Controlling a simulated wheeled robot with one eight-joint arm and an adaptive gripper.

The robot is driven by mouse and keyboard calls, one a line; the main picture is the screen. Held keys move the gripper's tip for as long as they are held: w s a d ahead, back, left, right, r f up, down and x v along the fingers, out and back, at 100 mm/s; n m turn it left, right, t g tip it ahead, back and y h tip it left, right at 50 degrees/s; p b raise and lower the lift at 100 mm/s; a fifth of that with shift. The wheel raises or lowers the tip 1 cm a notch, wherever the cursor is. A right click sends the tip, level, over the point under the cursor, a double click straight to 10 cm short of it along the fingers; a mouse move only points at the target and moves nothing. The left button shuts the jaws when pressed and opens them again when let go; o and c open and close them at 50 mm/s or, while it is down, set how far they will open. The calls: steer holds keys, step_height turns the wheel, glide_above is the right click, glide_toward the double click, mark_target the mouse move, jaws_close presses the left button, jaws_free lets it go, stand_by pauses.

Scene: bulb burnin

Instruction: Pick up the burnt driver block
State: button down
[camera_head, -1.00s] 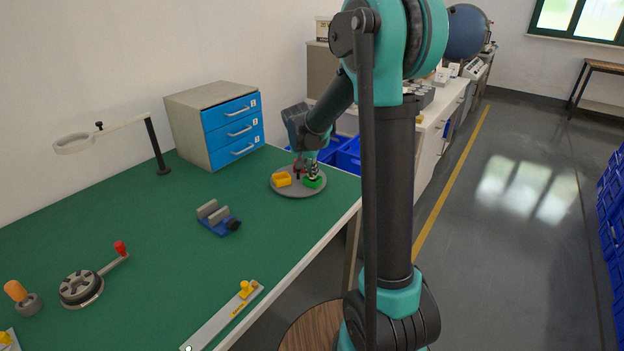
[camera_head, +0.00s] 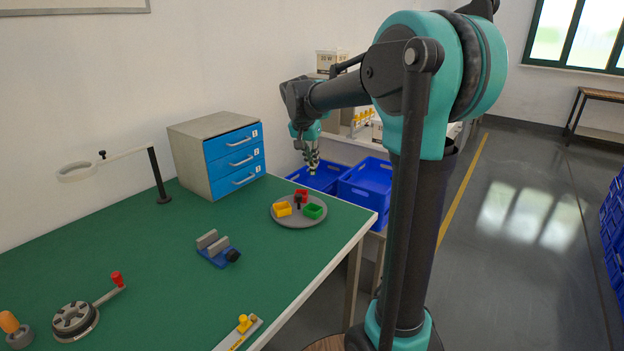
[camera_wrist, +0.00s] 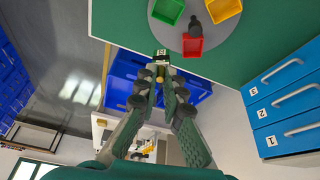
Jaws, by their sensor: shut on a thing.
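My gripper (camera_head: 312,163) is raised in the air above and behind the round grey tray (camera_head: 278,221), near the table's far right end. In the wrist view my gripper (camera_wrist: 160,78) is shut on a small driver block (camera_wrist: 161,56), which shows a dark and white marked face and a yellowish part between the fingertips. The fingers hide much of it, and I cannot tell burn marks. The grey tray carries a yellow bin (camera_head: 283,209), a red bin (camera_head: 301,194) and a green bin (camera_head: 314,212) around a dark centre knob. The bins look empty.
A grey cabinet with blue drawers (camera_head: 233,155) stands left of the tray. A blue vise (camera_head: 219,250), a ring-arm stand (camera_head: 160,175) and a red-handled crank device (camera_head: 76,319) are on the green table (camera_head: 150,255). Blue crates (camera_head: 365,180) stand beyond the table's end.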

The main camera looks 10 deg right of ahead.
mark_target(312, 167)
step_height(312, 167, up, 9)
steer(key=shift+f, duration=0.2)
stand_by(0.6)
